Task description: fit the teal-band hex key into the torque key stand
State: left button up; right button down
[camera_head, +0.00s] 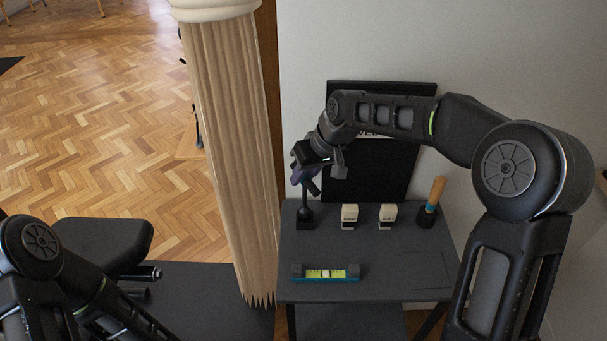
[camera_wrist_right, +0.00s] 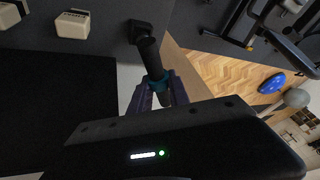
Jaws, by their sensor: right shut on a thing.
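My right gripper (camera_head: 305,170) is above the back left of the dark table, its purplish fingers pointing down. In the right wrist view its fingers (camera_wrist_right: 160,93) are shut around a dark shaft with a teal band (camera_wrist_right: 157,82), which looks like the teal-band hex key. A black stand with a square base (camera_head: 305,222) is directly below, and its base also shows in the wrist view (camera_wrist_right: 140,27). The dark shaft (camera_wrist_right: 150,55) lines up with this base; I cannot tell whether the key is in it or only in front. My left gripper is out of view.
Two cream-and-black blocks (camera_head: 349,216) (camera_head: 387,216) stand right of the stand. An orange-handled tool (camera_head: 436,193) stands in a black holder (camera_head: 427,217). A yellow-green level (camera_head: 326,273) lies at the front. A pale fluted column (camera_head: 232,150) rises left of the table. The table's front right is clear.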

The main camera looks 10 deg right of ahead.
jog(key=shift+f+b, duration=1.3)
jog(key=shift+f, duration=0.45)
jog(key=c, duration=1.2)
grip_release()
jog(key=shift+o, duration=0.2)
jog(key=shift+r, duration=0.1)
jog(key=v, duration=0.7)
jog(key=shift+r+b, duration=0.25)
jog(key=shift+b, duration=0.15)
jog(key=shift+s+d, duration=0.15)
